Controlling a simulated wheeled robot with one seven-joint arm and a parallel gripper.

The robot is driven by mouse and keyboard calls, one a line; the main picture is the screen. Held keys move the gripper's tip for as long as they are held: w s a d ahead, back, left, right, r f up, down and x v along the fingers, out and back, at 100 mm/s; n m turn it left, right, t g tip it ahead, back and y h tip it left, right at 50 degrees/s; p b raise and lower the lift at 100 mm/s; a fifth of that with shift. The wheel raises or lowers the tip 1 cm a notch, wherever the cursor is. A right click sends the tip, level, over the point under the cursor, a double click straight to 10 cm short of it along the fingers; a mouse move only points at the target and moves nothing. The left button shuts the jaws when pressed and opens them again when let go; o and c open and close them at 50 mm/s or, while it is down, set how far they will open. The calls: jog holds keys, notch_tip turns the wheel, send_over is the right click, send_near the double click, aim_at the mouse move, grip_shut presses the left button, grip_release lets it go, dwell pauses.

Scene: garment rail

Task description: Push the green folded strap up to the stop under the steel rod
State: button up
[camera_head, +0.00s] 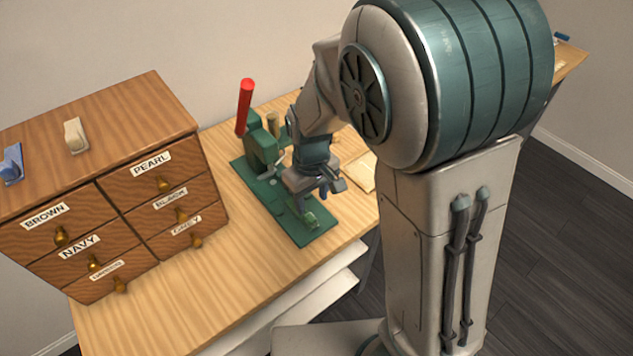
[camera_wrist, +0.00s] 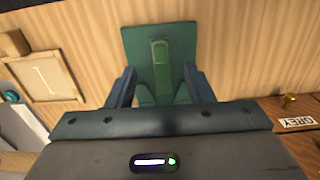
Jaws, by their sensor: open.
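A light green folded strap (camera_wrist: 160,62) lies flat on a dark green base plate (camera_wrist: 135,40) in the wrist view, running lengthwise along its middle. In the head view the strap (camera_head: 311,220) shows near the front end of the plate (camera_head: 323,236). My gripper (camera_wrist: 159,72) is open, with one finger on each side of the strap and a gap to each. In the head view my gripper (camera_head: 322,190) is low over the plate. A green press (camera_head: 262,150) with a red handle (camera_head: 244,105) stands at the plate's back. I cannot make out the steel rod or the stop.
A wooden drawer cabinet (camera_head: 110,190) with colour labels stands to the left on the wooden table (camera_head: 250,262). A pale wooden tray (camera_head: 362,174) lies to the right of the plate. The table's front edge is close to the plate; the table in front of the cabinet is clear.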

aim_at(312, 219)
notch_tip(312, 219, down, 7)
jog(key=shift+f+b, duration=0.2)
jog(key=shift+b, duration=0.25)
grip_shut()
